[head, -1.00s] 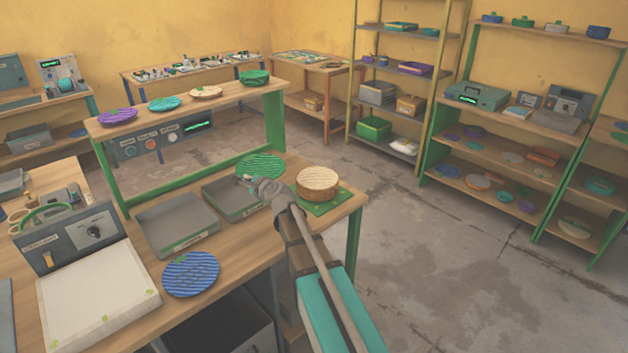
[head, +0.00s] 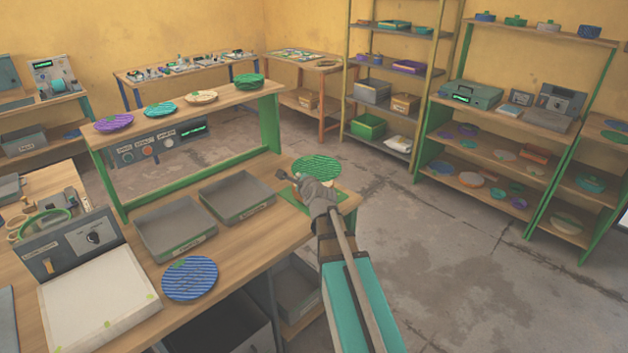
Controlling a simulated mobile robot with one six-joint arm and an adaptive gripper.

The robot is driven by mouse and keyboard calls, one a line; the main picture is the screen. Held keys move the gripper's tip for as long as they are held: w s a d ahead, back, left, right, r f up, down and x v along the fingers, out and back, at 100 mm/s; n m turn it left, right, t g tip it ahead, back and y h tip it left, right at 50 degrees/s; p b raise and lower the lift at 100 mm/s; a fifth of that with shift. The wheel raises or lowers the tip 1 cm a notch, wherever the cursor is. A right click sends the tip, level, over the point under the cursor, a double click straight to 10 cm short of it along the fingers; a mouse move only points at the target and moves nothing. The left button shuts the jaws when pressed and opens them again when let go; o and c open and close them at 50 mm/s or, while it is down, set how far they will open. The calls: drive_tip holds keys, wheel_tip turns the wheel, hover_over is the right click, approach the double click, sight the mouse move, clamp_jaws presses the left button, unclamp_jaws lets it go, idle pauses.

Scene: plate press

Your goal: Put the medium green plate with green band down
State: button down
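The medium green plate with wavy stripes (head: 317,167) is at the right end of the workbench. It appears level, over the cream plate stack (head: 327,186) on the green mat (head: 345,198). I cannot tell whether it rests on the stack or hangs just above it. My gripper (head: 296,181) is at the plate's near left rim. The fingers are small here and partly merge with the rim, so their grip is unclear. Most of the stack is hidden behind the plate and my gripper.
Two grey trays (head: 176,240) (head: 238,211) stand left of my gripper, the right one empty. A blue striped plate (head: 190,278) lies at the bench front. A green-legged shelf (head: 180,105) with plates stands behind. Bare floor (head: 430,270) lies to the right.

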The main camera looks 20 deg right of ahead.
drive_tip(key=shift+s+d+r, duration=0.1)
drive_tip(key=shift+s+d, duration=0.25)
drive_tip(key=shift+d, duration=0.3)
drive_tip(key=shift+w, duration=0.1)
drive_tip(key=w+d+f+b, duration=0.2)
drive_tip(key=w+f+b, duration=0.7)
drive_tip(key=w, duration=0.3)
drive_tip(key=shift+w+d, duration=0.35)
drive_tip(key=shift+w, duration=0.05)
